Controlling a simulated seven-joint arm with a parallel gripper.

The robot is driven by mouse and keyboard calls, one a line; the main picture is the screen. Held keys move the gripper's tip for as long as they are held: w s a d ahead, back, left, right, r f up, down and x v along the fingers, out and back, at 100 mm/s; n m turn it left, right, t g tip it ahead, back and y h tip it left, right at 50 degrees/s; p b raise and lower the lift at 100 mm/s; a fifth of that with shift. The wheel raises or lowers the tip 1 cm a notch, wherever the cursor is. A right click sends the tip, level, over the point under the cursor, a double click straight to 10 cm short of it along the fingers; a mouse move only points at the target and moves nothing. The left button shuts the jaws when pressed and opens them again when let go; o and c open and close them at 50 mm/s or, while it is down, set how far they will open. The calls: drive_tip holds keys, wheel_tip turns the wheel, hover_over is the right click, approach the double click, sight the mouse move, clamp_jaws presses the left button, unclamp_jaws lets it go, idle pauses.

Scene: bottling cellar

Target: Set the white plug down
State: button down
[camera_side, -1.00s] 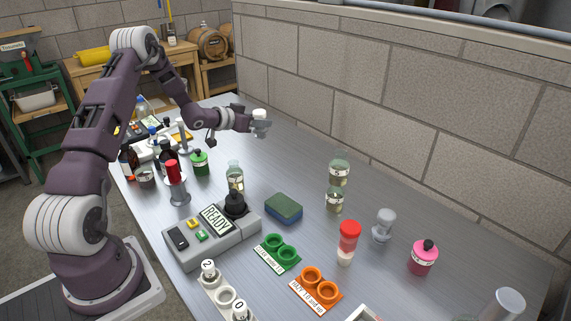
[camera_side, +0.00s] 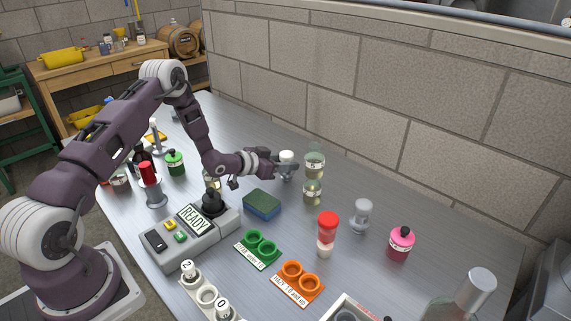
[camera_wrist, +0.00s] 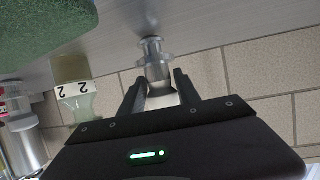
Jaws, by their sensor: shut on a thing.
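In the wrist view my gripper's dark fingers (camera_wrist: 161,92) lie on both sides of the plug (camera_wrist: 161,101). A grey flanged part (camera_wrist: 152,60) shows past the fingertips, toward the table, and appears to belong to the plug. I cannot tell whether its end touches the table.
A clear stopper (camera_side: 361,214), red-capped shaker (camera_side: 327,233) and pink bottle (camera_side: 401,243) stand to the right. A grey READY device (camera_side: 190,238) is in front. Bare table lies behind my gripper.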

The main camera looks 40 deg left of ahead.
drive_tip(key=shift+f, duration=0.2)
drive_tip(key=c, duration=0.9)
unclamp_jaws()
drive_tip(key=shift+o, duration=0.2)
